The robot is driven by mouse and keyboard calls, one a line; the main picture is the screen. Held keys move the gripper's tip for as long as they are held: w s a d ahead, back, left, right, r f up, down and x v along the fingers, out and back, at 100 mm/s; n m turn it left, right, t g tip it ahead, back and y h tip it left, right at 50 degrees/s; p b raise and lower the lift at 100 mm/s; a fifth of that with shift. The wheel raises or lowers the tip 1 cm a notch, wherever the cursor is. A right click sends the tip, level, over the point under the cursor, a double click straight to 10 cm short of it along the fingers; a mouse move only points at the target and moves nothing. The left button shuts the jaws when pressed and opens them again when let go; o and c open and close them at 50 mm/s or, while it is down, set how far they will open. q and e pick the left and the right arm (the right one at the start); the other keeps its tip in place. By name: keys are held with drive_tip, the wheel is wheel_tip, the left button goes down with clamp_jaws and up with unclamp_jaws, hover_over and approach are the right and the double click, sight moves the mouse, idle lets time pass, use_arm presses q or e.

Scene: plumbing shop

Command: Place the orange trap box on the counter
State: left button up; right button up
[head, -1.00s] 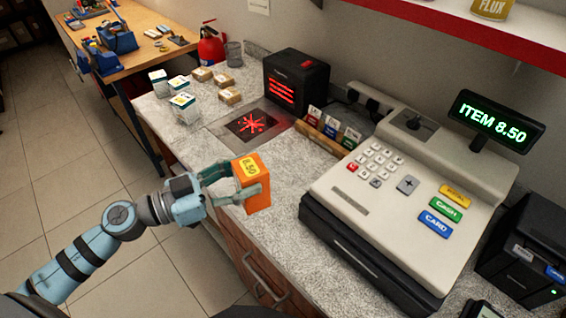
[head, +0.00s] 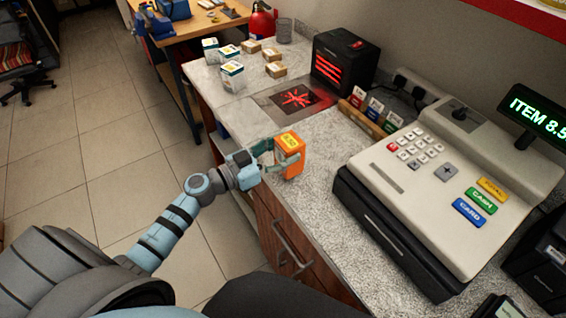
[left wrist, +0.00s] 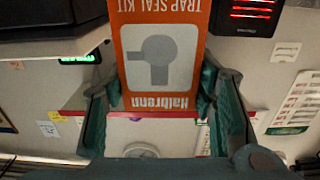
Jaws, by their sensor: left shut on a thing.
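The orange trap box (head: 292,156) is upright at the near edge of the counter (head: 318,212) in the head view, with a yellow price label on its top. I cannot tell whether its base touches the counter. My left gripper (head: 282,157) is shut on it, with a finger on each side. In the left wrist view, the box (left wrist: 160,55) fills the space between the green fingers, its "Trap Seal Kit" print upside down. My right gripper is in neither view.
The cash register (head: 440,180) stands right of the box. A red-lit scanner plate (head: 300,97) and black scanner (head: 343,62) are behind it. Several small boxes (head: 232,74) stand at the far left. Counter between box and register is clear.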

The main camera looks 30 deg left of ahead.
use_arm(q)
wheel_tip(320, 180, down, 2)
drive_tip(key=shift+s+f+b, duration=0.15)
drive_tip(key=shift+b, duration=0.25)
drive_tip(key=shift+f, duration=0.25)
drive_tip(key=shift+w, duration=0.3)
drive_tip(key=o, duration=1.6)
drive_tip(key=shift+s, duration=0.1)
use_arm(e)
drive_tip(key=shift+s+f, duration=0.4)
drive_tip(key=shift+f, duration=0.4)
use_arm(q)
drive_tip(key=shift+s, duration=0.1)
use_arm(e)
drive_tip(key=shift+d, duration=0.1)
